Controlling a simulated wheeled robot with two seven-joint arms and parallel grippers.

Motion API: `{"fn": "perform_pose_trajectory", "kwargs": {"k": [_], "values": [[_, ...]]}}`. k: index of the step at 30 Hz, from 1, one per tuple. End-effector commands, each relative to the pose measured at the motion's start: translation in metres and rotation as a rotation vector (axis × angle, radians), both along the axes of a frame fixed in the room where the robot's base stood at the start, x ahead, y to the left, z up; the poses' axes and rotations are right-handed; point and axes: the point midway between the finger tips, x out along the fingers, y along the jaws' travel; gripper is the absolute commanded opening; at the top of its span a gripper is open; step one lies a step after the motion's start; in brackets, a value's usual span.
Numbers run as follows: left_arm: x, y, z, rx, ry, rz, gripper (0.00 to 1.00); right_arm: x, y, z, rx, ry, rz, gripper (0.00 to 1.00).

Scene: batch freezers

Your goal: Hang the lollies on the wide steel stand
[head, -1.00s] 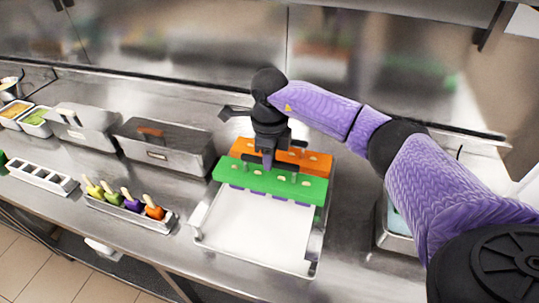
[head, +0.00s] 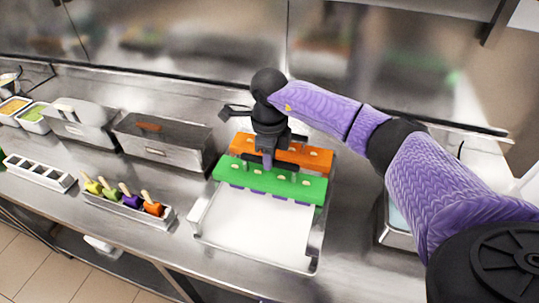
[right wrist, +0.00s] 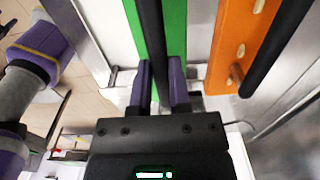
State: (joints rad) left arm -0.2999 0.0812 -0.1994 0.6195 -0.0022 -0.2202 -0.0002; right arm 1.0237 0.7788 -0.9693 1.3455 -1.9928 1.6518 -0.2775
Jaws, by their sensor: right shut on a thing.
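A green bar (head: 270,180) with pale lolly sticks through its top lies across the wide steel stand (head: 321,237). Purple lollies (head: 236,187) show just below its front edge. An orange bar (head: 312,156) with similar sticks lies behind it. My right gripper (head: 267,164) is over the green bar and shut on its dark handle (head: 305,173). The right wrist view shows the handle between the fingers (right wrist: 160,88), with the green bar (right wrist: 176,30) below and the orange bar (right wrist: 233,45) beside it. My left gripper is not in view.
A steel rack (head: 112,208) holds several lollies in green, purple and orange. An empty slotted rack (head: 38,172) stands to its left. Lidded steel containers (head: 160,145) line the back. A steel tub (head: 393,234) is right of the stand. The stand's white front area (head: 255,228) is clear.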

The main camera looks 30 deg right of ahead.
Motion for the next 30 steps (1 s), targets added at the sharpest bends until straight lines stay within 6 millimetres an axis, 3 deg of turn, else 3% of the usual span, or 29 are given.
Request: {"fn": "perform_pose_trajectory", "kwargs": {"k": [13, 14, 19, 28, 30], "values": [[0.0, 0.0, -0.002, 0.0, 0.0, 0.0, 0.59, 0.0, 0.0, -0.003, 0.0, -0.001, -0.001, 0.0], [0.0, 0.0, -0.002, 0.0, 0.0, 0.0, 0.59, 0.0, 0.0, -0.003, 0.0, -0.001, -0.001, 0.25], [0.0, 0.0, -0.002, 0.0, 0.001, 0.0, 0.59, 0.0, 0.0, -0.003, 0.001, -0.001, 0.0, 0.61], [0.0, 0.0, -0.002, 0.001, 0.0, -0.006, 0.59, 0.0, 0.0, -0.004, 0.0, 0.0, 0.0, 0.64], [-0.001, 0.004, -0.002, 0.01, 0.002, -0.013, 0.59, 0.001, 0.0, 0.008, 0.0, -0.005, 0.0, 0.64]]}}
